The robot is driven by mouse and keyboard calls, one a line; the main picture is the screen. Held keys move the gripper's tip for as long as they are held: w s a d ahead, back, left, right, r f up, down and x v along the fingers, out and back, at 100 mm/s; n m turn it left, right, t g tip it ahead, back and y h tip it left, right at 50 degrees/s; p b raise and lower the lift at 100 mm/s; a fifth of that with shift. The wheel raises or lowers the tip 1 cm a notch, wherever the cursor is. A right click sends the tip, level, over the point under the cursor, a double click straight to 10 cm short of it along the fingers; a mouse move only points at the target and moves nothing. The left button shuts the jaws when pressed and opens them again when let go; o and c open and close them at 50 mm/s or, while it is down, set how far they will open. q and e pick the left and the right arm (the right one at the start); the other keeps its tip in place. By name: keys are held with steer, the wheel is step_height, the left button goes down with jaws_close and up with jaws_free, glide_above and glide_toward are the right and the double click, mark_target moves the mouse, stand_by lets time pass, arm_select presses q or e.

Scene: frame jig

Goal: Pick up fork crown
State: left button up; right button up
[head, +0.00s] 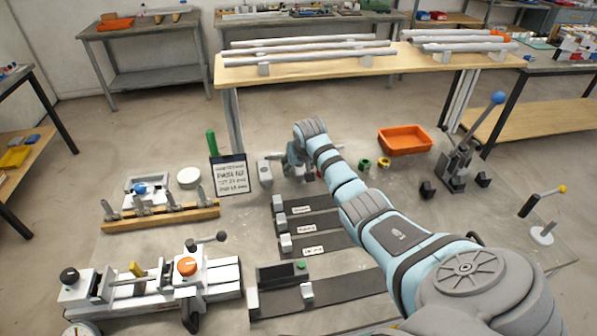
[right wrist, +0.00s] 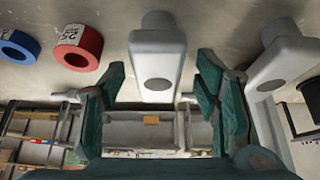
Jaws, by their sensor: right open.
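My right gripper (head: 297,171) is low over the back of the jig table, partly hidden by its own arm in the head view. In the right wrist view the gripper (right wrist: 160,92) is open. A pale grey cast piece (right wrist: 158,62), probably the fork crown, shows between its spread fingers, with no finger visibly closed on it. A similar grey piece (right wrist: 282,62) is just right of the fingers there. In the head view one grey piece (head: 265,173) stands left of the gripper. I cannot tell for sure which piece is the fork crown. My left gripper is not in view.
A blue ring (right wrist: 18,46) and a red ring (right wrist: 77,47) lie beside the gripper. A sign board (head: 232,175), a wooden rack (head: 160,218) and a clamp fixture (head: 150,283) are to the left. An orange bin (head: 404,140) and a lever press (head: 462,160) are to the right.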

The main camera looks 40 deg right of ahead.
steer(key=shift+s+d, duration=0.1)
steer(key=shift+c, duration=0.9)
jaws_close()
